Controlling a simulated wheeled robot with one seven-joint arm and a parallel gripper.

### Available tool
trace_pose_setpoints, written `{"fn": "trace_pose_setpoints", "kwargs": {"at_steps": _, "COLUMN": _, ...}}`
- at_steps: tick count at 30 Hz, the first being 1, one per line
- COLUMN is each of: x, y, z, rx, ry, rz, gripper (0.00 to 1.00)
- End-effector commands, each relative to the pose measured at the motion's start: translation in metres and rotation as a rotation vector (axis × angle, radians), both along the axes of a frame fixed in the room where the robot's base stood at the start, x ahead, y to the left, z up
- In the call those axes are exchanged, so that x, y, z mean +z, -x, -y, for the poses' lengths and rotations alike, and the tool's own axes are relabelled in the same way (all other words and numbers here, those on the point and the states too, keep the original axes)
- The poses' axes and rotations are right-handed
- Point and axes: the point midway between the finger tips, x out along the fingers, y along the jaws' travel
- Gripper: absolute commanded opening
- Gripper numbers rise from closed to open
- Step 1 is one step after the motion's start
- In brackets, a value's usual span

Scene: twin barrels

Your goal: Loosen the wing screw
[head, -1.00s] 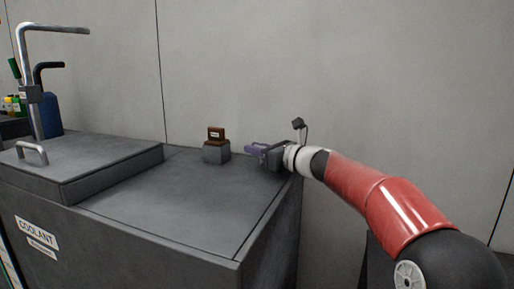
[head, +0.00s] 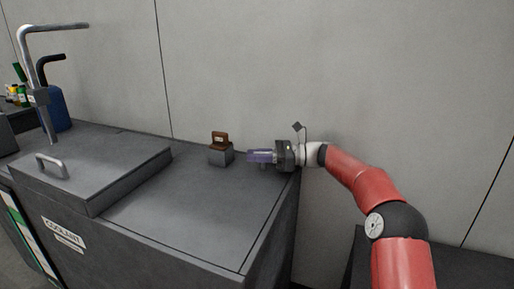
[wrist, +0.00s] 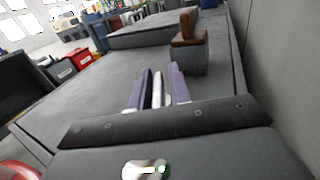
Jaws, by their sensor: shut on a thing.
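My gripper (head: 250,157) has purple fingers and is level above the right end of the grey coolant tank's top. In the wrist view its fingers (wrist: 159,88) are shut on a slim pale metallic piece (wrist: 157,90), which lies lengthwise between them. I cannot tell from its shape whether this piece is the wing screw. I see no other wing screw clearly in either view. A grey block (head: 221,156) with a brown labelled piece (head: 220,138) on it stands just left of the fingertips, apart from them. In the wrist view the brown piece (wrist: 188,24) is ahead and slightly right.
The coolant tank's top (head: 190,205) is mostly clear. A raised lid with a handle (head: 52,165) and a bent metal pipe (head: 45,110) are at left, near a blue container (head: 58,108). A grey wall (head: 330,70) rises behind.

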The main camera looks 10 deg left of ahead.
Motion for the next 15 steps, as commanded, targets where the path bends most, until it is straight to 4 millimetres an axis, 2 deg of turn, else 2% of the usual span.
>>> {"fn": "trace_pose_setpoints", "kwargs": {"at_steps": 15, "x": -0.0006, "y": 0.0015, "z": 0.0006, "rx": 0.098, "ry": 0.000, "rz": 0.000, "gripper": 0.00}}
